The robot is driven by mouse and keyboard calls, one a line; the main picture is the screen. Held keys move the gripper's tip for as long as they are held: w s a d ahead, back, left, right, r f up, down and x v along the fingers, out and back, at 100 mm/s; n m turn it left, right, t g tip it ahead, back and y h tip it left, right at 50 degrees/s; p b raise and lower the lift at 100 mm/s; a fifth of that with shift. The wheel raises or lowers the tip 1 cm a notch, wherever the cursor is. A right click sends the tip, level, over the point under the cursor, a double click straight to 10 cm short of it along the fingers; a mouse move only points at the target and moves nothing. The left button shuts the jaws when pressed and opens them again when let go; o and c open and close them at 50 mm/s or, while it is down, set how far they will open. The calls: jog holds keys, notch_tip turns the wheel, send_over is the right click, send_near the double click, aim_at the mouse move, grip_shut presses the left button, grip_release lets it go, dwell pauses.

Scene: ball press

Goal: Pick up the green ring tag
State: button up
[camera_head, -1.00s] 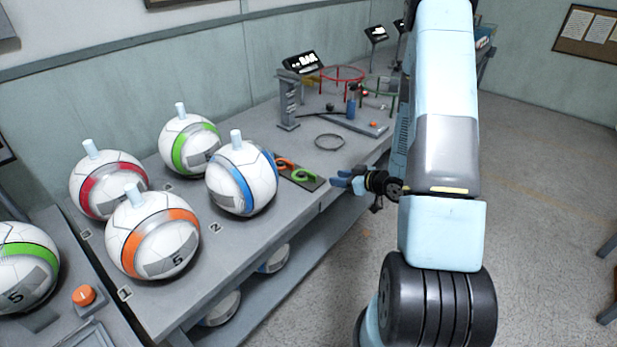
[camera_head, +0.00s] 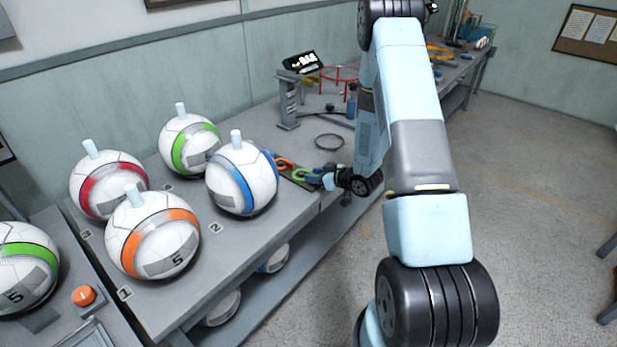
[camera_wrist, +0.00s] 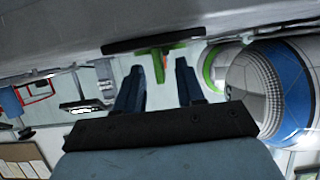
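The green ring tag (camera_head: 301,176) lies on a dark flat tray (camera_head: 312,187) near the right edge of the table, beside an orange ring (camera_head: 283,164). My gripper (camera_head: 316,177) is right at the green tag, coming from the right. In the wrist view, which looks turned over, the green tag (camera_wrist: 158,62) shows between my two blue fingertips, seen edge-on below the dark tray (camera_wrist: 130,45). The fingers are spread apart and no contact with the tag shows. I cannot tell how far they reach around it. The gripper hides part of the tray in the head view.
A white ball with a blue band (camera_head: 242,180) stands close left of the tray. More banded balls stand further left. A dark ring (camera_head: 329,141), a grey stand (camera_head: 289,100) and a red hoop (camera_head: 340,73) are behind. Open floor (camera_head: 530,200) is at the right.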

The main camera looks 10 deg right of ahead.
jog(key=shift+w+a+f, duration=0.2)
jog(key=shift+w+a, duration=0.1)
jog(key=shift+w, duration=0.15)
grip_shut()
dwell(0.3)
